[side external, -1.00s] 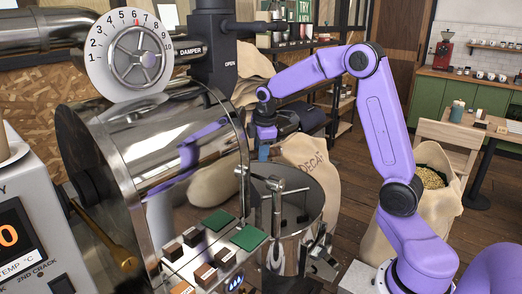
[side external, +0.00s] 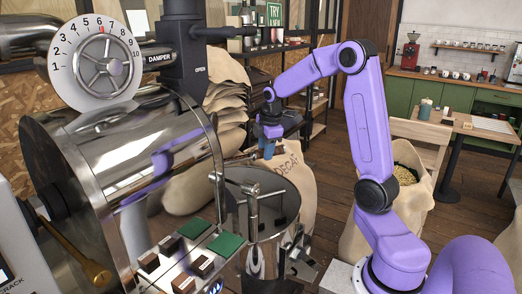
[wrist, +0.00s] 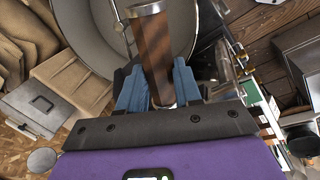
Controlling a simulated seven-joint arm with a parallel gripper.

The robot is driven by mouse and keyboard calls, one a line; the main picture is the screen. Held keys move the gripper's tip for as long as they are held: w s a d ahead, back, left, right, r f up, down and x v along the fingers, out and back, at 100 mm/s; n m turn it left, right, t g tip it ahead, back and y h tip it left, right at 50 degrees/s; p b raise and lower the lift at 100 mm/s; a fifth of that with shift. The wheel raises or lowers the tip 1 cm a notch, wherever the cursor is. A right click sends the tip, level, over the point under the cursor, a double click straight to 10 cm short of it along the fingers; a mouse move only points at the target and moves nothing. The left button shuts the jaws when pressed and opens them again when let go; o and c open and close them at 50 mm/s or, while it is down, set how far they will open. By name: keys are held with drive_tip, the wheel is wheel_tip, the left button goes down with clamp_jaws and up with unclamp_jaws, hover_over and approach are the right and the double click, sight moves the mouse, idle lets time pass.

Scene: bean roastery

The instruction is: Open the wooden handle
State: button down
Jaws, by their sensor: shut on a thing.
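The wooden handle (wrist: 153,45) is a brown cylinder with a bright metal cap at each end, in the upper middle of the wrist view. My gripper (wrist: 157,72) has its two blue fingers on either side of it, shut on it. In the side external view, my gripper (side external: 268,149) points down between the shiny roaster drum (side external: 135,145) and the DECAF sack (side external: 293,178), above the round metal bin (side external: 283,190). I cannot make out the handle in that view.
The drum stands close on the left, with a front panel of switches (side external: 190,255). A metal lever (side external: 252,195) rises before the bin. An open sack of beans (side external: 405,175) stands at right behind my arm. Stacked sacks (side external: 228,90) and shelves are behind.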

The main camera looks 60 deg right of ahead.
drive_tip(key=c, duration=0.8)
unclamp_jaws()
drive_tip(key=shift+r, duration=0.15)
drive_tip(key=v, duration=1.7)
drive_tip(key=shift+a+r, duration=0.1)
drive_tip(key=shift+a, duration=0.05)
